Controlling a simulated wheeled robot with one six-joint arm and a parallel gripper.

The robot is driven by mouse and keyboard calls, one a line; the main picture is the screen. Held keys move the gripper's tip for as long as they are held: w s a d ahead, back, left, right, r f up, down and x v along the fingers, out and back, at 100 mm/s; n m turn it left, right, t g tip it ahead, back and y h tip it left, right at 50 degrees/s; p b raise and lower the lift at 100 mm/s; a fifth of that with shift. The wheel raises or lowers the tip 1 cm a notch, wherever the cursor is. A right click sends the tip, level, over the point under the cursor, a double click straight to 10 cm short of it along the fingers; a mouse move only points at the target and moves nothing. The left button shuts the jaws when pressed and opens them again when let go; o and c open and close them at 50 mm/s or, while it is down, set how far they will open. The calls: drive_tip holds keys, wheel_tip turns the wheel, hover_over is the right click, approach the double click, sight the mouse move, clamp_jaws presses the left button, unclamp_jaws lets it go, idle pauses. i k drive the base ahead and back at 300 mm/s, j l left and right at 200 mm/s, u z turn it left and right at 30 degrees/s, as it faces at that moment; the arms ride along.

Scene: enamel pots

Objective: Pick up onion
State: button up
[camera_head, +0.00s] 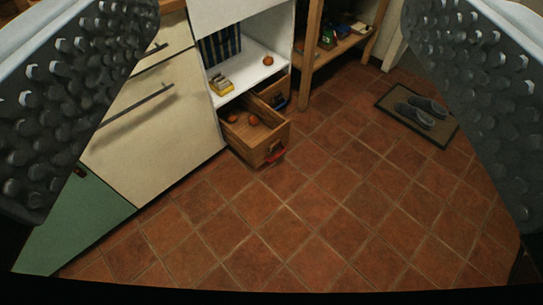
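My gripper (280,205) is open and empty, its two studded grey fingers wide apart at the left and right edges of the view. Small round orange-brown items that could be onions lie well beyond it. One item (268,60) sits on the white shelf. Another item (253,119) lies in the open wooden drawer (268,148), with a further one (233,118) beside it near the drawer's left side. They are too small to tell which is an onion.
Cream cabinet fronts (150,125) and a green panel (75,225) stand at left. A yellow box (221,86) is on the white shelf. A wooden rack (313,50) stands behind the drawer. Grey slippers (420,113) lie on a mat (388,103). The tiled floor (290,220) between is clear.

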sight(268, 60)
drive_tip(key=i+l+z, duration=0.75)
drive_tip(key=i+j, duration=0.1)
